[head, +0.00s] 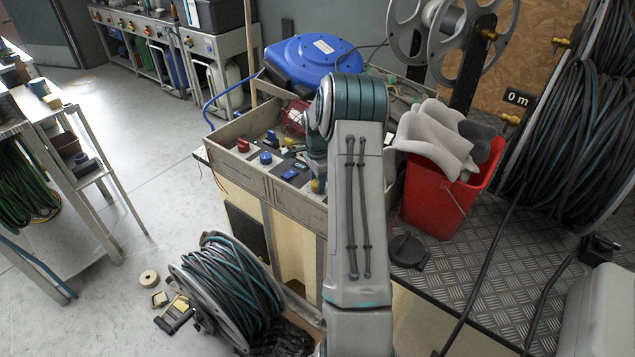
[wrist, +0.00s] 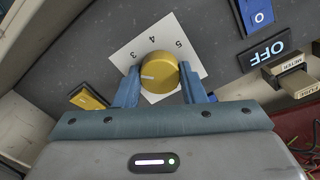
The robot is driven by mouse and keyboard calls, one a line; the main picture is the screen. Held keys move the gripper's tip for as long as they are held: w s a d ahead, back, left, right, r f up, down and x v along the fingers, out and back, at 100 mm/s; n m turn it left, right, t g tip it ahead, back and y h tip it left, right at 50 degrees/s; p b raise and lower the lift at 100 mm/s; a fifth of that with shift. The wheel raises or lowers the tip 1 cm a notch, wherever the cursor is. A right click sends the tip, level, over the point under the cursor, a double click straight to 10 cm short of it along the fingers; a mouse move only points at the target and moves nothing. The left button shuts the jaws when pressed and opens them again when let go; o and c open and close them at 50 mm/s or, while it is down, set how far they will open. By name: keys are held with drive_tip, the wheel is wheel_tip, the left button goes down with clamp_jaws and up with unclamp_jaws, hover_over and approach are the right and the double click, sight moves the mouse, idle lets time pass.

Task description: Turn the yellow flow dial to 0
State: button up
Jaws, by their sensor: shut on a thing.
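The yellow flow dial (wrist: 158,70) sits on a white scale card (wrist: 125,56) on a grey panel in the wrist view. My gripper (wrist: 160,78) is shut on the dial, with one blue finger on each side.
A blue switch (wrist: 259,17), an OFF label (wrist: 263,54) and a yellow rocker switch (wrist: 88,98) lie close around the dial. A red bucket (head: 440,205) with grey cloths stands right of my arm. A hose reel (head: 232,290) stands low in front.

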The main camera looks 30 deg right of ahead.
drive_tip(key=n, duration=0.3)
drive_tip(key=shift+n+b, duration=0.35)
drive_tip(key=shift+n, duration=0.05)
drive_tip(key=n, duration=0.3)
drive_tip(key=shift+n, duration=0.3)
drive_tip(key=n, duration=0.3)
drive_tip(key=shift+w+r+n+b, duration=0.1)
drive_tip(key=shift+n+b, duration=0.3)
drive_tip(key=n, duration=0.3)
drive_tip(key=shift+n, duration=0.3)
drive_tip(key=n, duration=1.1)
drive_tip(key=shift+n, duration=0.4)
